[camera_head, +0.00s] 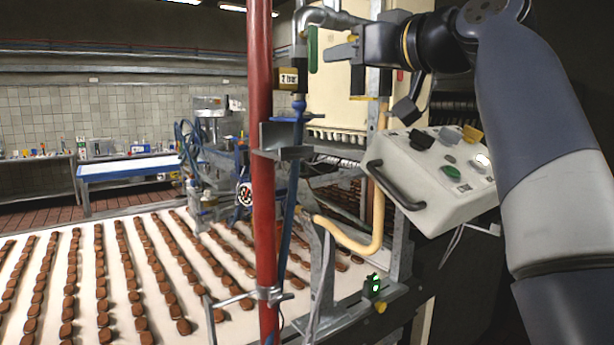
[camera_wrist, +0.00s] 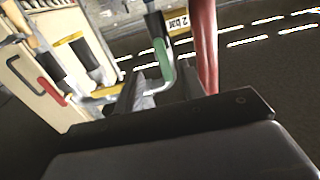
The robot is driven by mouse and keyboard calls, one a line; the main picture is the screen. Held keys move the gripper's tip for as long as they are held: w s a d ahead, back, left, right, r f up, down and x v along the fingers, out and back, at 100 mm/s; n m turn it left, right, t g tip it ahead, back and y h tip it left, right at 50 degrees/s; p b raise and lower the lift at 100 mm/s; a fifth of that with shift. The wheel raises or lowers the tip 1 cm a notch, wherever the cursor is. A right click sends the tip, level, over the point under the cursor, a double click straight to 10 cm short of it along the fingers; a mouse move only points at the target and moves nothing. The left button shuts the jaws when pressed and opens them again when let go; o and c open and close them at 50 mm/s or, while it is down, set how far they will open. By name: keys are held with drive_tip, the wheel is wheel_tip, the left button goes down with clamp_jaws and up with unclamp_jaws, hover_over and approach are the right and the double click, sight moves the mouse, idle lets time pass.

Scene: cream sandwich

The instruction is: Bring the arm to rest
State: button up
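My arm (camera_head: 530,120) reaches up along the right side of the head view and bends left at the top. My gripper (camera_head: 335,52) points left, close to a green valve handle (camera_head: 312,50) that hangs upright on a grey pipe. In the wrist view, the gripper (camera_wrist: 160,82) shows as two dark fingers with a gap between them. The green handle (camera_wrist: 163,60) appears beyond that gap. I see nothing held, and whether a finger touches the handle is unclear.
A red post (camera_head: 262,170) stands left of the gripper. A tilted control box (camera_head: 435,175) with several buttons sits under my arm. A curved yellow pipe (camera_head: 350,243) rises behind. Rows of brown biscuits lie on a white conveyor (camera_head: 60,330).

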sight(314, 62)
drive_tip(key=p+x, duration=0.2)
drive_tip(key=x, duration=0.5)
drive_tip(key=shift+w+a, duration=0.25)
drive_tip(key=shift+w, duration=0.05)
